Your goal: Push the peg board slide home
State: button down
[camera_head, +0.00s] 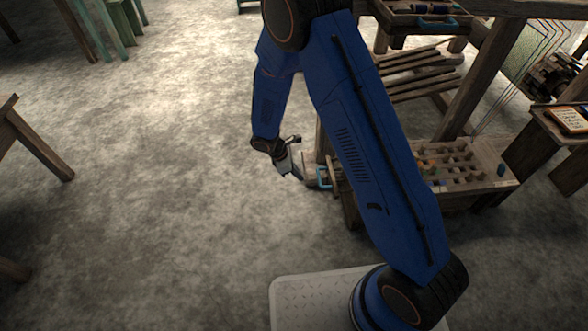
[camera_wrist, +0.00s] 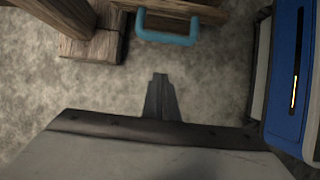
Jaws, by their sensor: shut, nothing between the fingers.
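The peg board (camera_head: 462,180) is a wooden board with several short pegs, some coloured, low on the right side of the loom in the head view. A light blue handle (camera_head: 323,178) stands at the left end of this low woodwork; my arm hides the stretch between them. The wrist view shows the handle (camera_wrist: 167,38) as a teal U on a wooden edge at the top. My gripper (camera_head: 296,176) is just left of the handle in the head view. In the wrist view my gripper (camera_wrist: 160,76) is shut and empty, its tips pointing at the handle, apart from it in the picture.
A wooden post and block (camera_wrist: 92,42) stand left of the handle in the wrist view. Loom slats (camera_head: 420,75) and an upper tray with another blue handle (camera_head: 437,23) are behind my arm. A small table (camera_head: 560,128) is at right.

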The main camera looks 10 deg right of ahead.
jog(key=shift+d+f, duration=0.2)
jog(key=shift+d, duration=0.6)
jog(key=shift+d+f, duration=0.2)
jog(key=shift+d, duration=0.65)
jog(key=shift+d+f, duration=0.2)
jog(key=shift+d, duration=0.6)
jog(key=shift+d, duration=0.1)
jog(key=d, duration=0.6)
jog(key=shift+s+d, duration=0.15)
jog(key=shift+s, duration=0.2)
jog(key=a+r, duration=0.8)
jog(key=shift+a, duration=0.35)
